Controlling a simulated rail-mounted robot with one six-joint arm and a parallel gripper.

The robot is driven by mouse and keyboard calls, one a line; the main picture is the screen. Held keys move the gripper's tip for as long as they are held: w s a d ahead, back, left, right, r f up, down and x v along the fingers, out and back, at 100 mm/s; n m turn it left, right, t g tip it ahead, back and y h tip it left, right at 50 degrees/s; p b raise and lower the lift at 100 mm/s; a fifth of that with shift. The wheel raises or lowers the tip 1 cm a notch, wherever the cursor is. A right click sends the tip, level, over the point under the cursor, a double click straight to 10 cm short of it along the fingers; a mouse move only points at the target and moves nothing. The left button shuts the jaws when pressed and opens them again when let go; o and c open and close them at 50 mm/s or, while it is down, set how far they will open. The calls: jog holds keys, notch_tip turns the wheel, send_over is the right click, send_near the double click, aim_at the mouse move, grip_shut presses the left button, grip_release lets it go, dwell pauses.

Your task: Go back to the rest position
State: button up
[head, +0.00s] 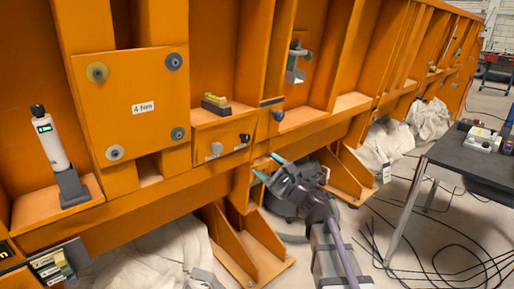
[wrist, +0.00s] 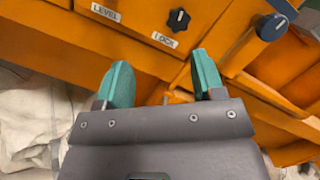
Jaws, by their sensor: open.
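My gripper (head: 267,167) is in front of the lower part of the orange sandbed frame (head: 60,228), right of centre in the head view. Its two teal fingers are apart, with nothing between them. In the wrist view my gripper (wrist: 158,78) points toward an orange panel with LEVEL and LOCK labels. A black knob (wrist: 179,19) sits by the LOCK label, beyond the fingers. A dark blue-grey knob (wrist: 272,27) is at the upper right. The fingers look clear of the panel, though the exact distance cannot be told.
A white cylindrical device (head: 52,142) stands on a left ledge, beside a plate (head: 134,107) marked 4 Nm. A clamp (head: 296,64) is fixed higher on the frame. A dark table (head: 462,158) stands at the right. Cables cross the floor; pale sacks (head: 384,143) lie beneath the frame.

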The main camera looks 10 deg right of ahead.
jog(key=s+a+f+n+g+h, duration=0.35)
jog(key=s+f+n+g, duration=0.6)
jog(key=f+n, duration=0.35)
jog(key=s+d+f+n+g+h, duration=0.7)
jog(key=s+d+f+h, duration=0.35)
jog(key=s, duration=0.25)
notch_tip(320, 180, up, 28)
jog(key=p, duration=2.7)
jog(key=shift+a+r, duration=0.2)
jog(key=shift+a, duration=0.05)
jog(key=shift+t, duration=0.25)
